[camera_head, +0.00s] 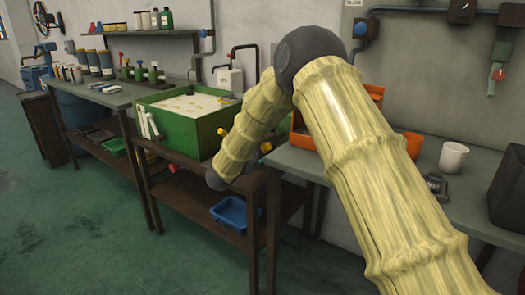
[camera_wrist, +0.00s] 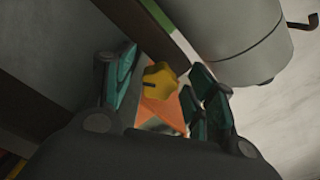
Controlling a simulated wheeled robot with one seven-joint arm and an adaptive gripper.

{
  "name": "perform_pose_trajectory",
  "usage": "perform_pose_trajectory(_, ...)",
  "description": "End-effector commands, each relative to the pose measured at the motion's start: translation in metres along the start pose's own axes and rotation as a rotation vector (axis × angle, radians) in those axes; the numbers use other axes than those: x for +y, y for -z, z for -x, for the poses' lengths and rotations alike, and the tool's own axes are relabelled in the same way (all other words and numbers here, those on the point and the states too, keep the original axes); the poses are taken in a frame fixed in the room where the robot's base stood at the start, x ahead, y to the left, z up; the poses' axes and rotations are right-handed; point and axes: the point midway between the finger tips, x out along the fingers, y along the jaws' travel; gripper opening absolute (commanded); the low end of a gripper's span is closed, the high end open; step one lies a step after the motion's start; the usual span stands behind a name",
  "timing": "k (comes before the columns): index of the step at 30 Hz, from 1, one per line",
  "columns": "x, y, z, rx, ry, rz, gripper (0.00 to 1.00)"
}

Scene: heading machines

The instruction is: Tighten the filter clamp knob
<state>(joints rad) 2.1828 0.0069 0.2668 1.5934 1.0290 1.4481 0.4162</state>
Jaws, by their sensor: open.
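In the wrist view, a yellow lobed knob (camera_wrist: 160,79) shows between and beyond the fingertips of my gripper (camera_wrist: 162,75). My gripper is open, its teal-padded fingers apart on the knob's left and right. I cannot tell how far ahead the knob is; no contact shows. In the head view, a small yellow knob-like part (camera_head: 266,147) shows just right of my sleeved forearm, and another yellow part (camera_head: 222,132) shows by the green tank's right side. I cannot tell which one is in the wrist view. My gripper is hidden in the head view.
A green tank (camera_head: 190,130) stands on a bench left of my arm. A large grey cylinder (camera_wrist: 225,35) is close to the right finger in the wrist view. Orange bins (camera_head: 302,140), a white cup (camera_head: 453,157) and a black box (camera_head: 508,190) sit on the right bench.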

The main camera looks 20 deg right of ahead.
Motion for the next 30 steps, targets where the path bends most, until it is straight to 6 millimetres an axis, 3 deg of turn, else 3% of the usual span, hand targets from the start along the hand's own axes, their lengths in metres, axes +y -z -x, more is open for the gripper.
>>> perform_pose_trajectory(4, 0.0000, 0.0000, 0.0001, 0.000, 0.000, 0.000, 0.52)
perform_pose_trajectory(10, 0.0000, 0.0000, 0.0002, 0.000, 0.000, 0.000, 0.15)
perform_pose_trajectory(12, 0.0001, 0.0000, 0.0002, 0.000, 0.000, 0.000, 0.08)
perform_pose_trajectory(22, -0.0012, 0.0010, 0.0004, 0.000, 0.000, 0.043, 0.08)
perform_pose_trajectory(30, -0.0025, 0.0017, 0.0012, -0.002, 0.000, 0.211, 0.08)
